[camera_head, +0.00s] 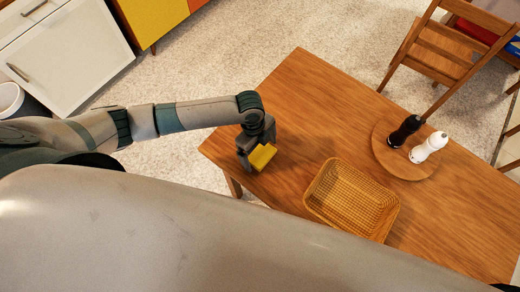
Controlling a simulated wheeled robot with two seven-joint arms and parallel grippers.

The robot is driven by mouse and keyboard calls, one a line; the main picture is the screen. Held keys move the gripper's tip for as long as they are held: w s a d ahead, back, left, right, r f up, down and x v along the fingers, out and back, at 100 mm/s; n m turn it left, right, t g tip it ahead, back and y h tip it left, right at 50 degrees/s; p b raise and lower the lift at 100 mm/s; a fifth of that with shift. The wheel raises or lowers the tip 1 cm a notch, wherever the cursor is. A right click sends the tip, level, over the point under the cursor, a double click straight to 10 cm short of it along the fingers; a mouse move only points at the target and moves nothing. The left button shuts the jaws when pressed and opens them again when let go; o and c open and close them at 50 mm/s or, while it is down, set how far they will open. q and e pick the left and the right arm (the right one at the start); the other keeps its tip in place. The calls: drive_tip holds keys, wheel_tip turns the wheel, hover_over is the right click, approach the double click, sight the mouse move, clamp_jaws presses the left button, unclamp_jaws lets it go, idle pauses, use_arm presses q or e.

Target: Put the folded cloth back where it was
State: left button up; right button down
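The folded cloth (263,157) is a small yellow block-like bundle at the left end of the wooden table (310,100). My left gripper (256,151) reaches over that end from the left and has its fingers at the cloth. It appears shut on the cloth; part of the cloth is hidden by the fingers. From this steep view I cannot tell whether the cloth touches the table or is a little above it.
A wicker basket (350,200), which looks empty, stands right of the cloth. A round wooden board (405,170) holds a black mill (404,131) and a white mill (429,147). A wooden chair (437,55) stands behind the table. Bare tabletop lies between cloth and board.

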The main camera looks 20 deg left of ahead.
sight(256, 150)
use_arm(q)
drive_tip(key=shift+r, duration=0.1)
wheel_tip(256, 150, up, 12)
drive_tip(key=a+b, duration=0.1)
drive_tip(key=b, duration=0.1)
drive_tip(key=shift+w+a+b, duration=0.3)
drive_tip(key=shift+a, duration=0.05)
idle(0.3)
idle(0.7)
